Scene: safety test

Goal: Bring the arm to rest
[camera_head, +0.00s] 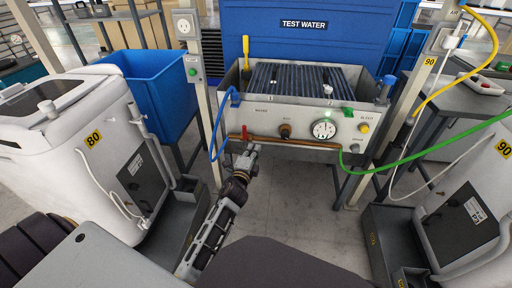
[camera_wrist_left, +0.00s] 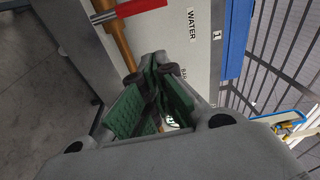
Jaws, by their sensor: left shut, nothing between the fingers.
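My left arm reaches forward from the bottom of the head view. Its gripper (camera_head: 250,152) is in front of the left part of the test-water tank's front panel (camera_head: 270,122), close to a red valve handle (camera_head: 246,131). In the left wrist view the green-padded fingers (camera_wrist_left: 155,92) are together with nothing between them. The red handle (camera_wrist_left: 130,12) and a copper pipe (camera_wrist_left: 113,35) lie just beyond the fingertips there. I cannot tell whether the gripper touches either one. My right gripper is not in view.
The tank panel carries a gauge (camera_head: 323,129) and knobs. A blue hose (camera_head: 219,125) hangs left of the gripper, and a green hose (camera_head: 420,155) runs right. White machines stand at left (camera_head: 75,150) and right (camera_head: 475,215). Grey floor (camera_head: 300,205) is clear below the tank.

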